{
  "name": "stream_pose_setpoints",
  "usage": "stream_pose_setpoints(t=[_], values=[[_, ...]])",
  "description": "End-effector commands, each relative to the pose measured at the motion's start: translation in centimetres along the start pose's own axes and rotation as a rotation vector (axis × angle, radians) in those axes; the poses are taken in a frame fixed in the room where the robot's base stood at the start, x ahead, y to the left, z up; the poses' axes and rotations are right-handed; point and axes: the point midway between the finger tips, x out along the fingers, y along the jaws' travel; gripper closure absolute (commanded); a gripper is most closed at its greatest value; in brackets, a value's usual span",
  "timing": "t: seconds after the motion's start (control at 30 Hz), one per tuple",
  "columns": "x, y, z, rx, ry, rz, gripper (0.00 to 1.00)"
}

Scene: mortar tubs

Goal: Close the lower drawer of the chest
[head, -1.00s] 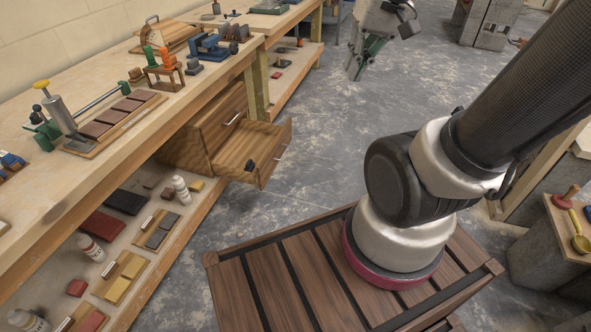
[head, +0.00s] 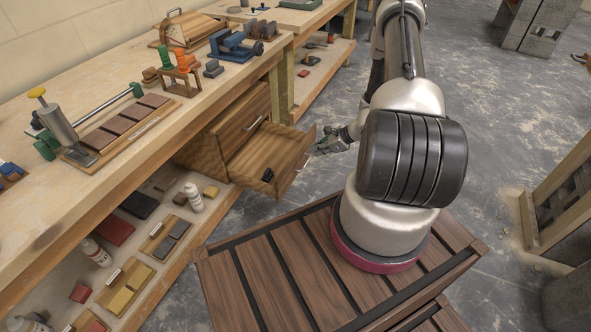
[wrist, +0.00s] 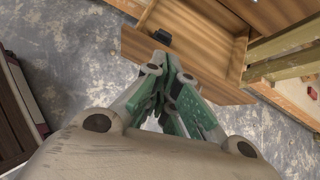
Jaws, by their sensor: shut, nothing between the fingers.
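The wooden chest (head: 226,131) hangs under the workbench. Its lower drawer (head: 291,152) is pulled out, with a small dark object (head: 267,174) inside; its upper drawer is shut. My gripper (head: 322,147), with green fingers, is shut and empty at the right of the open drawer's front, very close to it; I cannot tell whether it touches. In the wrist view the gripper (wrist: 170,68) points at the drawer front (wrist: 190,78), and the dark object (wrist: 162,37) shows beyond that front.
The workbench (head: 130,170) runs along the left, with tools on top and blocks and bottles on its low shelf. A wooden frame (head: 560,195) stands at far right.

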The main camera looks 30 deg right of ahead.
Motion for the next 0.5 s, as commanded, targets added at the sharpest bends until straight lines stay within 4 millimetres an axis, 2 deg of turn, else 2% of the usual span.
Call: stream_pose_setpoints(t=[0.03,0.1,0.2,0.37,0.5], values=[[1.2,0.6,-2.2,0.064,0.006,-0.015,1.00],[2.3,1.1,-4.2,0.127,0.012,-0.036,1.00],[3.3,1.6,-5.8,0.180,0.017,-0.053,1.00],[4.7,1.7,-6.4,0.198,0.019,-0.059,1.00],[7.1,1.6,-6.4,0.197,0.019,-0.057,1.00]])
